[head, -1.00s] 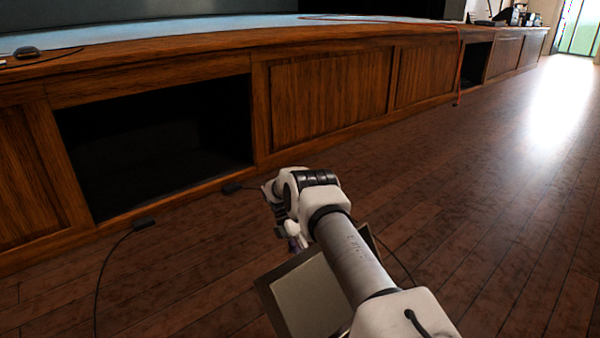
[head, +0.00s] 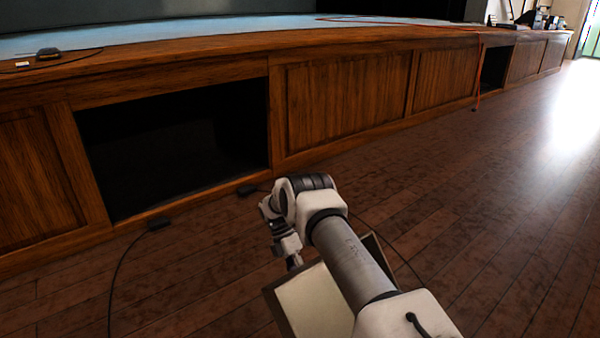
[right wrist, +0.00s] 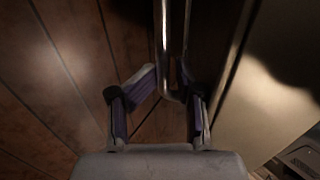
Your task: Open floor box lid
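The floor box lid (head: 314,299) is a pale panel with a dark frame, low in the head view, partly covered by my right arm. It also shows at the right of the right wrist view (right wrist: 238,112). A bent metal bar like a handle (right wrist: 174,38) runs beside the lid in the wrist view. My right gripper (right wrist: 168,72) has its purple-padded fingers on either side of this bar, and the fingertips appear closed on it. In the head view my right gripper (head: 293,262) is at the lid's upper left edge. My left gripper is out of view.
A wooden stage front (head: 345,105) with open dark recesses (head: 175,150) stands beyond the lid. The wood floor (head: 500,200) is clear to the right.

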